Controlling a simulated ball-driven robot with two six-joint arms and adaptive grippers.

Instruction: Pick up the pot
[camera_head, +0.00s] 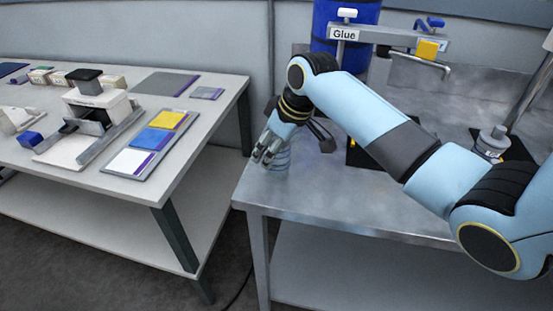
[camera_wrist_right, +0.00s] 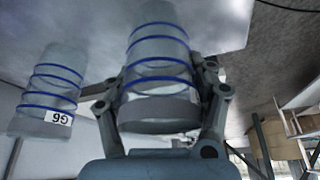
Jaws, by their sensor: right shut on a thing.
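The pot (camera_wrist_right: 158,75) is a clear, grey-tinted cylinder with blue rings around it and a grey end. In the right wrist view it sits between the two fingers of my right gripper (camera_wrist_right: 165,100), which is shut on it. A second similar pot (camera_wrist_right: 50,90), with a white label, stands apart to the left in that view. In the head view my right gripper (camera_head: 266,154) is low at the left front corner of the metal bench, with a ringed pot (camera_head: 281,160) partly hidden there; which of the two it is I cannot tell. My left gripper is out of view.
The metal bench (camera_head: 330,210) carries a "Glue" stand (camera_head: 390,38) at the back and a post (camera_head: 493,138) at the right. A blue barrel (camera_head: 345,12) is behind. A second table (camera_head: 185,185) at left holds coloured cards (camera_head: 158,137) and a press-like device (camera_head: 98,105). A gap separates the tables.

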